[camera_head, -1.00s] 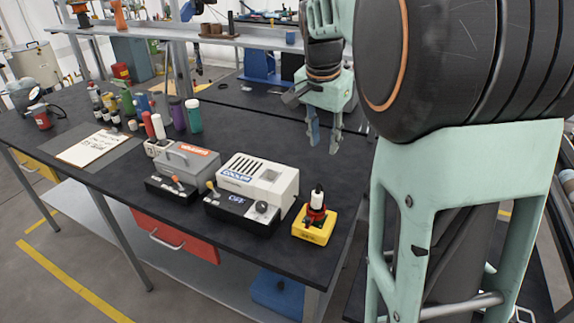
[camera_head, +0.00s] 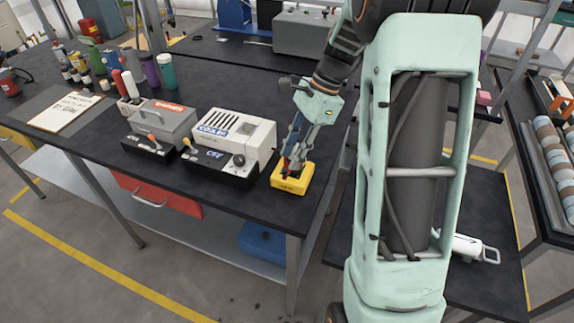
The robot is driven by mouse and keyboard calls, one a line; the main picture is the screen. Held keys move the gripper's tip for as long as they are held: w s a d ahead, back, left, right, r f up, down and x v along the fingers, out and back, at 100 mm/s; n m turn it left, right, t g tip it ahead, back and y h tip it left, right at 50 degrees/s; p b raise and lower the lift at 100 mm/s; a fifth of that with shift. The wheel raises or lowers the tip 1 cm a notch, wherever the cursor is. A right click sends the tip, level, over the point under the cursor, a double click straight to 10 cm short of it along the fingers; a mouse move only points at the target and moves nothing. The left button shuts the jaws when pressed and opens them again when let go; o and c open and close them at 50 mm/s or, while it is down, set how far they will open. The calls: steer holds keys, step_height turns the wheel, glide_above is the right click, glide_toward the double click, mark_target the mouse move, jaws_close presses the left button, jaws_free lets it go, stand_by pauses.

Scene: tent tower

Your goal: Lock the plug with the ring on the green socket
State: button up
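The yellow box (camera_head: 291,183) stands near the right end of the dark workbench. A small red part (camera_head: 286,163) shows on top of it, beside my fingers. My gripper (camera_head: 294,158) points down over the box, with its fingertips at the red part. The fingers hide most of what stands on the box, including the upright plug with black, white and red parts seen there earlier. I cannot tell whether the fingers touch or grip it. No ring is clear, and I cannot make out a green socket in this view.
The white cooler unit (camera_head: 233,137) with its black control panel (camera_head: 219,168) stands just left of the yellow box. A grey case (camera_head: 163,124), bottles and a clipboard (camera_head: 63,112) lie farther left. The bench's right edge is close to the box.

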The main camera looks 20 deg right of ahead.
mark_target(286, 169)
steer(key=shift+x, duration=2.2)
steer(key=shift+c, duration=0.3)
jaws_close()
